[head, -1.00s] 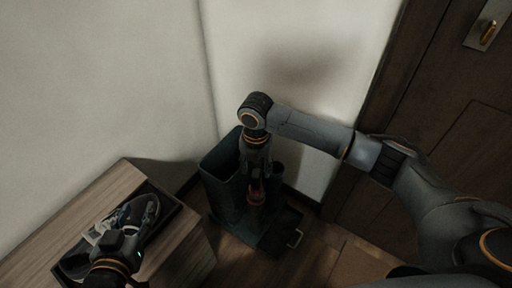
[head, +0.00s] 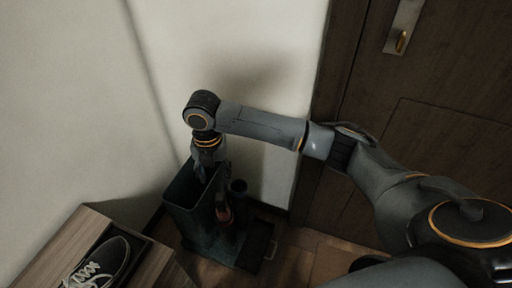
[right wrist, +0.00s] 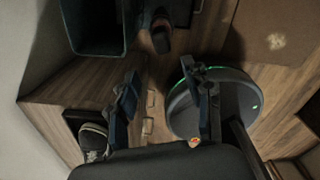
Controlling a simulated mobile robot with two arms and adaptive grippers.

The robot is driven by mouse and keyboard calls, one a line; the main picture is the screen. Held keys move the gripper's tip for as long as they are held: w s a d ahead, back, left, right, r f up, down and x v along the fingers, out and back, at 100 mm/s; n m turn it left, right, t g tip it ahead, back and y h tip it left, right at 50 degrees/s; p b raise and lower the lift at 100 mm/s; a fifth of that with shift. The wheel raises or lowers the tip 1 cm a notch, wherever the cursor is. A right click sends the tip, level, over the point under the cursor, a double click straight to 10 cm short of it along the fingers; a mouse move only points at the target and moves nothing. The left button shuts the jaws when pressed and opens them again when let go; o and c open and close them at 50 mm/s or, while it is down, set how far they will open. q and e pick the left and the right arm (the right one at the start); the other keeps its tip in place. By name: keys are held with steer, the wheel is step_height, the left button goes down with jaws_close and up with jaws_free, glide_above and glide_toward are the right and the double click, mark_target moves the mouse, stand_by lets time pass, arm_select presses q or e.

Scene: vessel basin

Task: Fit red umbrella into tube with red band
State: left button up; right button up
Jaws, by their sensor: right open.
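In the head view my right gripper (head: 211,175) hangs pointing down over the dark teal stand. It is open, and both spread fingers show in the right wrist view (right wrist: 166,95) with nothing between them. A reddish piece (head: 224,213) stands upright at the stand's near right side, below the fingertips and apart from them. It also shows in the right wrist view (right wrist: 160,38), beyond the fingers. I cannot tell whether it is the red umbrella or the tube's red band. A dark round tube (head: 239,186) stands just behind it. My left gripper is out of view.
The stand's large open bin (head: 182,199) is left of the tube, close to the wall. A wooden cabinet (head: 152,266) with a dark shoe (head: 98,266) on top is at lower left. A dark wooden door (head: 430,140) is at right. Floor shows in front of the stand.

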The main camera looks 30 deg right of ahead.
steer(key=s+a+f+m+t+y, duration=0.1)
steer(key=s+a+f+m+y, duration=0.1)
steer(key=s+a+f+m, duration=0.3)
steer(key=s+a+f+m+t+y, duration=0.1)
steer(key=s+a+f+m+y, duration=0.15)
steer(key=s+m, duration=0.45)
steer(key=s+d+m+t+h, duration=0.2)
steer(key=s+d+m+h, duration=0.2)
steer(key=s+d+m, duration=0.6)
steer(key=d+m, duration=0.3)
steer(key=m, duration=0.2)
steer(key=shift+s+m+t, duration=0.2)
steer(key=shift+m+t, duration=0.1)
steer(key=shift+m, duration=0.1)
steer(key=shift+a, duration=0.1)
